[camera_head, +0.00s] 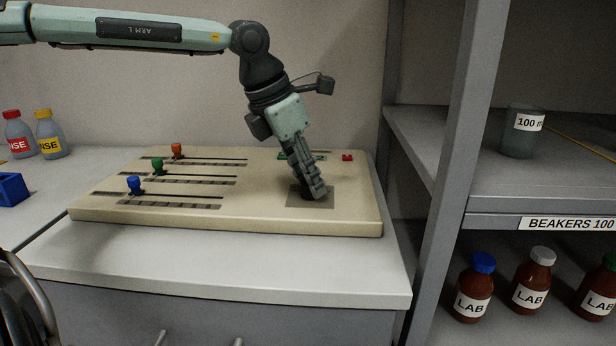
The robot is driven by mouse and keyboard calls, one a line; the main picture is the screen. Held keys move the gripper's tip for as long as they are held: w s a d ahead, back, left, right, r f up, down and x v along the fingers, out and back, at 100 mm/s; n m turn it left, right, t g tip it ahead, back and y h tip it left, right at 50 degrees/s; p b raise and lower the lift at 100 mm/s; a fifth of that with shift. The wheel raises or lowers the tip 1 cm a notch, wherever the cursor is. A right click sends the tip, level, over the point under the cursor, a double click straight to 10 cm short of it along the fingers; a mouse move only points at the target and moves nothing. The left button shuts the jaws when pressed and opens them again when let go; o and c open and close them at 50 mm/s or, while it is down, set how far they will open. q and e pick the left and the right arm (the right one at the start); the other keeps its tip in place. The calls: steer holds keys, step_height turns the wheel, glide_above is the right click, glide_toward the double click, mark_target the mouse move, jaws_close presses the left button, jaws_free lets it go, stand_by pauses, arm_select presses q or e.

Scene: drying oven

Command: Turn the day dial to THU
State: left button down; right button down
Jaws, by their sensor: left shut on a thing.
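A beige control panel (258,210) lies on the white counter. My left gripper (315,195) reaches down to its right part, shut on a dark knob over a grey-brown square plate (325,203). I take this knob to be the day dial; the fingers hide most of it. I cannot read any day marks or tell where the dial points.
A small red button (347,157) is behind the gripper. A grey shelf post (458,150) stands to the right. Bottles (50,134) stand far left.

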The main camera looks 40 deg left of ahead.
arm_select(q)
steer(key=shift+m+h, duration=0.3)
steer(key=shift+m, duration=0.4)
steer(key=shift+a+m+p, duration=0.1)
steer(key=shift+m+p, duration=0.2)
steer(key=shift+m, duration=0.4)
steer(key=shift+m+g+h, duration=0.3)
steer(key=shift+m+h, duration=0.1)
arm_select(e)
steer(key=shift+x, duration=0.95)
steer(key=shift+a, duration=0.2)
steer(key=shift+s+a+f, duration=0.1)
steer(key=shift+s, duration=0.1)
arm_select(q)
steer(key=c, duration=1.2)
jaws_free()
steer(key=shift+o, duration=0.2)
steer(key=shift+r, duration=0.1)
arm_select(e)
steer(key=shift+s+d, duration=0.1)
steer(key=shift+d, duration=0.1)
